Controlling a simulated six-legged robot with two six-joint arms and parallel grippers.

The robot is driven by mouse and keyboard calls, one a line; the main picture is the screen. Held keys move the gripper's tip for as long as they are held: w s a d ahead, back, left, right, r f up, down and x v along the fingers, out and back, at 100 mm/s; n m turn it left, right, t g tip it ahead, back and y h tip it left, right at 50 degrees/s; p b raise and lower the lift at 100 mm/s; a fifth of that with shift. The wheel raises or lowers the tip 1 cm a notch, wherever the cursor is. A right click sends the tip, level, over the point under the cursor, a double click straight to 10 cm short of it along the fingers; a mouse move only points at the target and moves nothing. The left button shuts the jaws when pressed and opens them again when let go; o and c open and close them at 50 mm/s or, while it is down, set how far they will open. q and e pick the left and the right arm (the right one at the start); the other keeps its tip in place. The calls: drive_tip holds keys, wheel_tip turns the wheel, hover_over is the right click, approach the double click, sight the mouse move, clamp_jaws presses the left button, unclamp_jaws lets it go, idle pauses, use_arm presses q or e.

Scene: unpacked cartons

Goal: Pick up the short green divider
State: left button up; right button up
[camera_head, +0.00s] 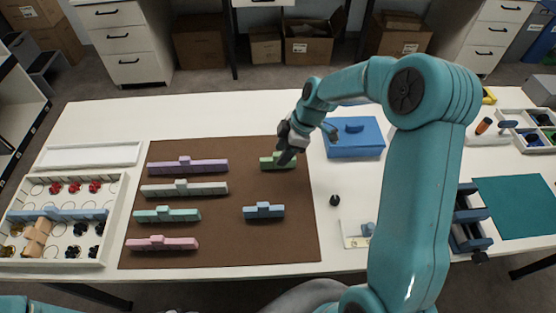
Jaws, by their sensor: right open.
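The short green divider (268,163) lies on the brown mat (230,240), near its upper right corner. My right gripper (286,156) is open and right at the divider, covering part of its right half. Whether the fingers touch it or stand around it, I cannot tell. My left gripper is not in view.
Long purple (188,167), grey (184,190), mint (166,215) and pink (161,244) dividers lie at the mat's left. A short blue divider (263,212) lies below the green one. A white sorting tray (112,215) stands left, a blue lidded box (354,148) right.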

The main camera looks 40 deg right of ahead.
sight(278, 154)
drive_tip(key=x, duration=0.4)
drive_tip(key=shift+w+d+f+p, duration=0.1)
drive_tip(key=shift+w+f+p, duration=0.1)
drive_tip(key=shift+f+p, duration=0.25)
clamp_jaws()
drive_tip(key=shift+r, duration=0.2)
wheel_tip(278, 154, up, 20)
drive_tip(key=shift+b, duration=0.3)
drive_tip(key=shift+f, duration=0.1)
